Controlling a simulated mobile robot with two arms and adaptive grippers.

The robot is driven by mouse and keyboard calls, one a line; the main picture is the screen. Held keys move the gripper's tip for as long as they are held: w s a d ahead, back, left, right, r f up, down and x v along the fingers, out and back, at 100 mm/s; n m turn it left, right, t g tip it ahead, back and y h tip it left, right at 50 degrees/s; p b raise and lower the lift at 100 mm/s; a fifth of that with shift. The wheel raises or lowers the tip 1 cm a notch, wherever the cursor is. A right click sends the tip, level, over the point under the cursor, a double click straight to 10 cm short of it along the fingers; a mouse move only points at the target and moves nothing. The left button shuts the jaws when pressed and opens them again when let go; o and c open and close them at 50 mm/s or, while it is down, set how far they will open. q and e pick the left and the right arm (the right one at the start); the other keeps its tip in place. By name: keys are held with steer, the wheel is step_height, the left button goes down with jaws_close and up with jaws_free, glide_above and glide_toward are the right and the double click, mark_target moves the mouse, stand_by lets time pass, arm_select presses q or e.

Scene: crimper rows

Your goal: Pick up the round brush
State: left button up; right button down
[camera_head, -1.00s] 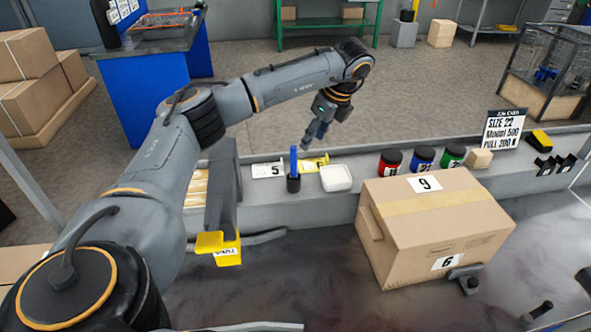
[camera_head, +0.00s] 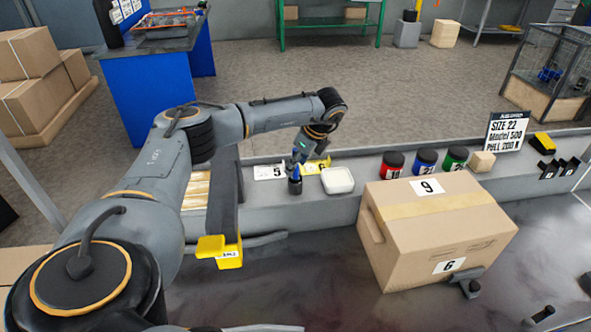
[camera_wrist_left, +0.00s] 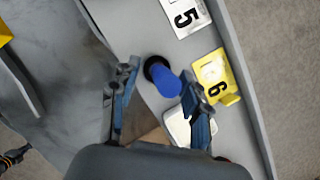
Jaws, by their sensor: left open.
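The round brush (camera_head: 296,173) appears as a blue upright handle in a black round base on the grey ledge. In the left wrist view its blue handle (camera_wrist_left: 167,83) points up toward the camera, with the black base behind it. My left gripper (camera_head: 299,161) is open just above the brush and partly hides it in the head view. In the left wrist view the gripper fingers (camera_wrist_left: 160,80) stand apart, one on each side of the blue handle. I cannot tell whether either finger touches it. My right gripper is not in view.
Beside the brush are a white card 5 (camera_head: 270,172), a yellow card 6 (camera_head: 318,166) and a white dish (camera_head: 337,180). Red (camera_head: 392,163), blue (camera_head: 425,160) and green (camera_head: 454,158) jars stand farther right. A large cardboard box (camera_head: 440,235) stands in front.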

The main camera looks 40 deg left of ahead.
arm_select(q)
steer(key=shift+x, duration=1.1)
steer(key=shift+d, duration=0.1)
jaws_close()
step_height(320, 180, up, 10)
steer(key=shift+r+b, duration=0.1)
steer(key=shift+b, duration=0.4)
